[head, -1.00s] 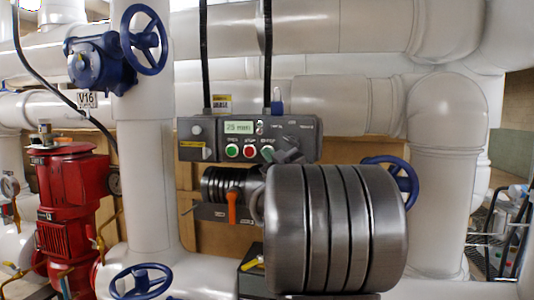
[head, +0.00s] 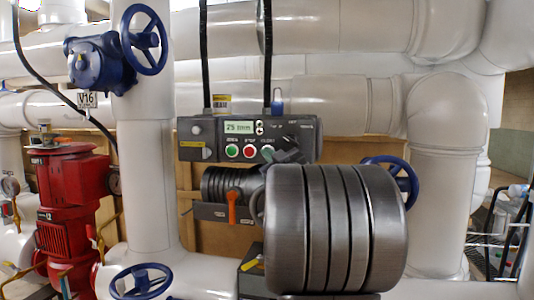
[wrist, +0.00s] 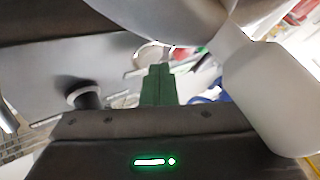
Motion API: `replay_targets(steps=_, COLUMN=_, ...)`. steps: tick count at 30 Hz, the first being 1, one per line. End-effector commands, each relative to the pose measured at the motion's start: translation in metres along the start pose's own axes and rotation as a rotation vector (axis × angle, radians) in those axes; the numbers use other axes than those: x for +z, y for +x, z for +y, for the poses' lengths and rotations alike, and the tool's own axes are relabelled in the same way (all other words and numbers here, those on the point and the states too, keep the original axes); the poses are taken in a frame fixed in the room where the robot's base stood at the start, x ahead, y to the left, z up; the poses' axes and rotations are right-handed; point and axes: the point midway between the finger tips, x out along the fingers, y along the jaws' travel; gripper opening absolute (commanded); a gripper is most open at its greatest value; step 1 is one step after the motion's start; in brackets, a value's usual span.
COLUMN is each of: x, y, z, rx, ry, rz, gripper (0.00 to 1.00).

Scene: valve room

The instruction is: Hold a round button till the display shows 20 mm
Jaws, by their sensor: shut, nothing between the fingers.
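A grey control box (head: 300,139) hangs on the pipework in the head view. Its lit display (head: 238,126) seems to read 25 mm, though the digits are blurred.
Blue handwheels (head: 144,40), a red pump (head: 72,210) and white pipes surround the box. Black cables run up from it.

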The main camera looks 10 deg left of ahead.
Motion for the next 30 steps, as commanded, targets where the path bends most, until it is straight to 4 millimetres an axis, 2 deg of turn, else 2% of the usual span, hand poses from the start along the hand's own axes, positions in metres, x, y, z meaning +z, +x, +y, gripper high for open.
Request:
replay_targets(steps=1, x=0.0095, y=-0.0007, z=-0.0023, rx=-0.002, ry=0.002, rz=-0.017, gripper=0.00)
replay_targets(steps=23, x=0.0095, y=-0.0008, z=-0.0023, rx=-0.002, ry=0.002, rz=-0.016, gripper=0.00)
replay_targets(steps=30, x=0.0088, y=-0.0060, z=-0.0077, rx=-0.003, ry=0.002, rz=-0.016, gripper=0.00)
